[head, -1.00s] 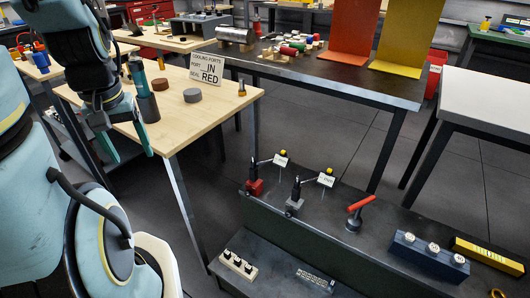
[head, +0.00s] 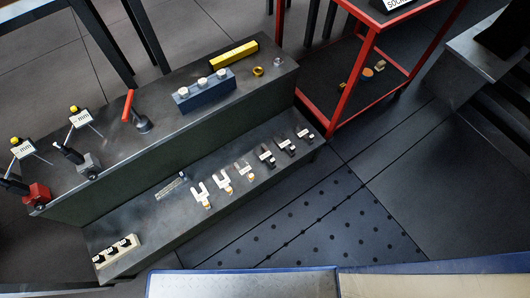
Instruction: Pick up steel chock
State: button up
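I cannot tell for certain which piece is the steel chock. In the head view a row of pale forked pieces (head: 222,183) and darker pieces (head: 285,146) lies along the low dark step (head: 150,215). A small grey metal piece (head: 279,62) stands at the right end of the upper bench ledge (head: 150,155), beside a brass ring (head: 258,71). My gripper is out of view now, so its hold and position do not show.
A blue block with white knobs (head: 204,90), a yellow level (head: 233,54) and a red-handled clamp (head: 133,112) stand on the ledge. A switch block (head: 116,251) sits on the step's left end. A red-framed cart (head: 337,105) stands at the right. Dark floor (head: 310,215) is open in front.

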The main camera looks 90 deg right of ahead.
aim_at(304, 134)
jog(key=k+l+z, duration=0.65)
jog(key=l, duration=0.3)
jog(key=k+l+z, duration=0.45)
jog(key=l, duration=0.4)
